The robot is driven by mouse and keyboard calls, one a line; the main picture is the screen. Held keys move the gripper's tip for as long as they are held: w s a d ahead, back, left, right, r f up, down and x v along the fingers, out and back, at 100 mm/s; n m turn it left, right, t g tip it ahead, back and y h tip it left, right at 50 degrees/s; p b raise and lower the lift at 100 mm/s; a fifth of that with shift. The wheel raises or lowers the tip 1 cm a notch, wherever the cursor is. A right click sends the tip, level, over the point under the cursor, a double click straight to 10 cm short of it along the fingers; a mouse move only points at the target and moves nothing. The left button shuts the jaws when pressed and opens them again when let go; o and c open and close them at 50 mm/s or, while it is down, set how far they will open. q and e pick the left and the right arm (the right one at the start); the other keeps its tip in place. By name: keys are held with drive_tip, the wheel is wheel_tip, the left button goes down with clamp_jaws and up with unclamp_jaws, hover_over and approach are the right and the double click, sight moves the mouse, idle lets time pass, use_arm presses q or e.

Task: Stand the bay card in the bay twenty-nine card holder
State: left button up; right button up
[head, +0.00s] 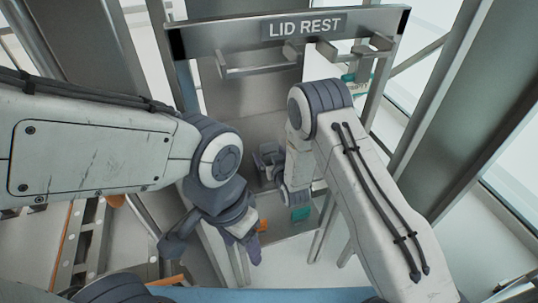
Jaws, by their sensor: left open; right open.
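I cannot make out the bay card or the bay twenty-nine card holder for certain in the head view. My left gripper (246,246) is low in the middle, below my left wrist. It is open, partly hidden by the wrist, with nothing seen held in it. My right gripper (268,160) is higher, in front of the grey metal panel, partly hidden by my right arm. It is open, and I see nothing between its fingers.
A metal frame carries a LID REST sign (305,27) with hooks (258,70) below. Metal posts (437,100) stand at right. A slotted metal rail (85,240) is at lower left. A blue edge (270,295) crosses the bottom.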

drive_tip(key=c, duration=1.4)
